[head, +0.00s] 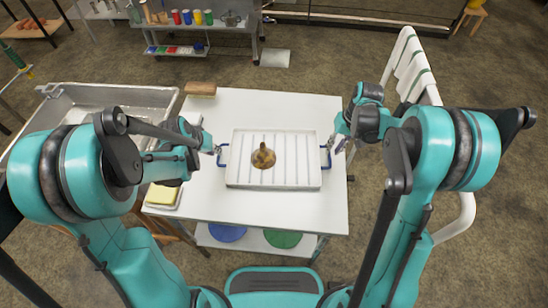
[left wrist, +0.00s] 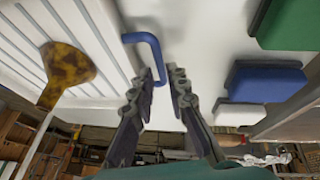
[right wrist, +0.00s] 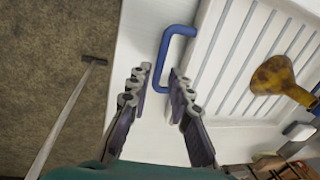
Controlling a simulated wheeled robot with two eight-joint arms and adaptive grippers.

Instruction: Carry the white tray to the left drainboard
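The white ribbed tray (head: 305,170) lies flat on the white table and carries a mottled amber-brown funnel-shaped object (head: 263,157). It has a blue handle at each end. My left gripper (head: 214,150) is at the left handle; in the left wrist view, the open fingers (left wrist: 160,75) have part of the blue handle (left wrist: 145,38) between or just beyond their tips. My right gripper (head: 338,145) is at the right handle; in the right wrist view, its open fingers (right wrist: 160,75) straddle or lie just short of the handle (right wrist: 165,45). No drainboard is clearly distinguishable.
A steel sink-like basin (head: 110,97) stands left of the table. A brown block (head: 201,89) sits at the table's back left corner, a yellow sponge (head: 163,194) at its front left. Table around the tray is mostly clear.

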